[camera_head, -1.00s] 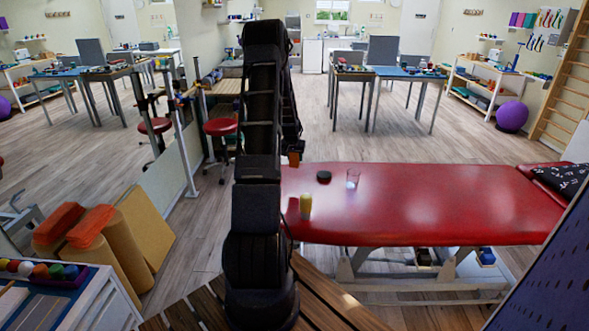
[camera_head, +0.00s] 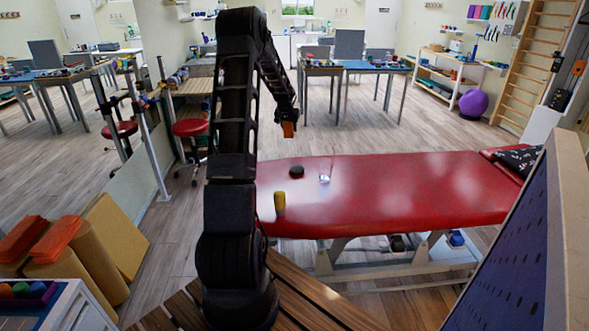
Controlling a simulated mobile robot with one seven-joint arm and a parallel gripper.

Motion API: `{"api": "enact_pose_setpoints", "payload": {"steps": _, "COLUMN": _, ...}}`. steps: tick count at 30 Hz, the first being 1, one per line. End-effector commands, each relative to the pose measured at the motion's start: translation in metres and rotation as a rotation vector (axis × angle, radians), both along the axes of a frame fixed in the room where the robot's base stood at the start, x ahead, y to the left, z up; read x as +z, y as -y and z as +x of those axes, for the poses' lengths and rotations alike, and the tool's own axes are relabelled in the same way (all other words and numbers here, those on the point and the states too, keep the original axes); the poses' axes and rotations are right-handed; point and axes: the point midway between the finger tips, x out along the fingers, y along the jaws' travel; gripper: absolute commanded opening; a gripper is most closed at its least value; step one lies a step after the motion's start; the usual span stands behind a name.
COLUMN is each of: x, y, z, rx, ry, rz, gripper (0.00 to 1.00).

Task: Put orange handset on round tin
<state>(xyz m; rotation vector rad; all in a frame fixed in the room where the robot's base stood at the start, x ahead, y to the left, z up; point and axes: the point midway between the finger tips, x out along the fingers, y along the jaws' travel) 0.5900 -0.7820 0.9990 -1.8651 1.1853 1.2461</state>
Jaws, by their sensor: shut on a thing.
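The orange handset (camera_head: 288,130) is in my gripper (camera_head: 287,120), at the end of my raised arm. It hangs above and behind the far left edge of the red treatment table, apart from it. My gripper is shut on it; the fingers are small and dark, so their exact hold is hard to see. A low, dark round tin (camera_head: 297,171) sits on the table near its far left edge, a little below and to the right of the handset in the picture. Its top looks bare.
The red table (camera_head: 420,190) also bears a clear glass (camera_head: 325,176) just right of the tin and a yellow cylinder (camera_head: 280,203) nearer me. Its right half is mostly clear. A blue perforated board (camera_head: 510,255) stands at the right.

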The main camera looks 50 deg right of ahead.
Motion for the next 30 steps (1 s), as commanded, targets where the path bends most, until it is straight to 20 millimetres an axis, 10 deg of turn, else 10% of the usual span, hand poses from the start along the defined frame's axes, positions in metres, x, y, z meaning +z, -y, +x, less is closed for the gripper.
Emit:
{"api": "enact_pose_setpoints", "payload": {"steps": 10, "x": -0.007, "y": 0.039, "z": -0.023, "rx": -0.048, "ry": -0.001, "rz": 0.002, "gripper": 0.20}}
{"api": "enact_pose_setpoints", "payload": {"steps": 30, "x": -0.141, "y": 0.038, "z": -0.022, "rx": -0.046, "ry": 0.000, "rz": 0.001, "gripper": 0.20}}
